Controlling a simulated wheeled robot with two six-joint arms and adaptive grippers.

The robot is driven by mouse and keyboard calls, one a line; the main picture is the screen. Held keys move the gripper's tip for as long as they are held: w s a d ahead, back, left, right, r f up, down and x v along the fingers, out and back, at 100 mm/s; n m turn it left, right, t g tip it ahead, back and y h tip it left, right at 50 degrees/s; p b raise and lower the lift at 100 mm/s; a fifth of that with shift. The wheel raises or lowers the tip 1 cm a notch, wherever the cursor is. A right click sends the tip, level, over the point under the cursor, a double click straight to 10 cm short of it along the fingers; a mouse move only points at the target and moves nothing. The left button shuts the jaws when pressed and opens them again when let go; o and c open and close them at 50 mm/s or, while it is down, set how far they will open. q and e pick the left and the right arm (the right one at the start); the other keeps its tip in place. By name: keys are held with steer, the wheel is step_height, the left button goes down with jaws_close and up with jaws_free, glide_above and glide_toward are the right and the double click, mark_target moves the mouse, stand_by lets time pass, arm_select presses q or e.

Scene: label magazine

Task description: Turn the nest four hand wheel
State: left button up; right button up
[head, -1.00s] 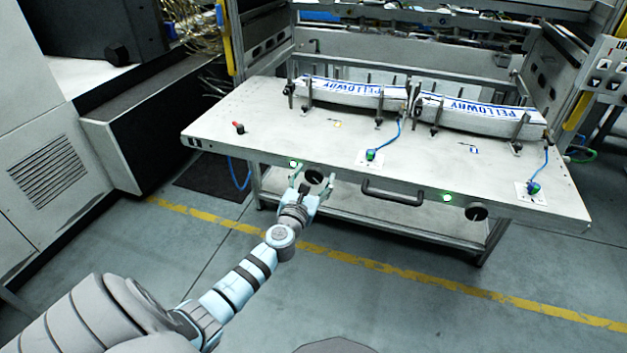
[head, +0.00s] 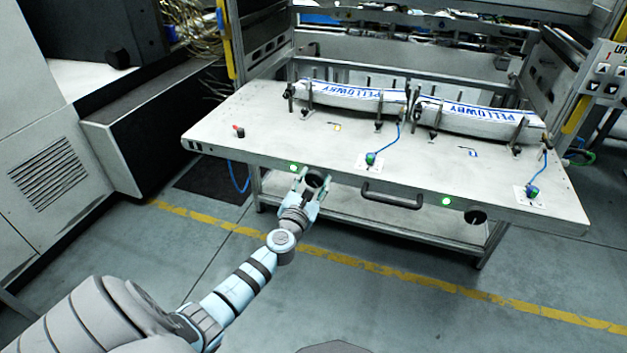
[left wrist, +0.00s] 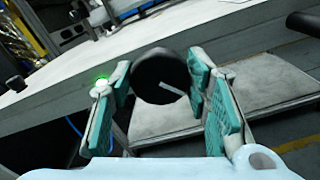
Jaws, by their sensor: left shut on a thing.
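A black round hand wheel (head: 315,181) sits on the front edge of the bench, just right of a green lamp. It also shows in the left wrist view (left wrist: 158,72), with a pale line on its face. My left gripper (head: 311,180) is shut on this wheel, with one teal-padded finger on each side of it. A second black hand wheel (head: 476,214) sits farther right on the same edge, with no gripper near it. No nest number is readable on either wheel. My right gripper is not in view.
The bench top (head: 270,115) bears two long stacks of labels (head: 350,96) between upright posts. Green lamps (head: 293,167) (head: 446,201) and a dark bar handle (head: 392,197) are on the front edge. A red-topped knob (head: 238,131) stands at the left. The floor in front is clear.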

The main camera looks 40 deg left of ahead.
arm_select(q)
steer(key=shift+m+p, duration=0.45)
steer(key=shift+m, duration=0.75)
steer(key=shift+m+p, duration=0.35)
steer(key=shift+m, duration=1.85)
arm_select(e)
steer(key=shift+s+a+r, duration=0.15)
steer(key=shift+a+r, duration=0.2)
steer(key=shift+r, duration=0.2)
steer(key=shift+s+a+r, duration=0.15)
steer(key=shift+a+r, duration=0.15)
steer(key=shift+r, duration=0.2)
arm_select(q)
steer(key=shift+m+p, duration=0.3)
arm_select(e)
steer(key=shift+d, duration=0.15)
arm_select(q)
steer(key=o, duration=1.2)
steer(key=shift+c, duration=0.2)
steer(key=v, duration=1.2)
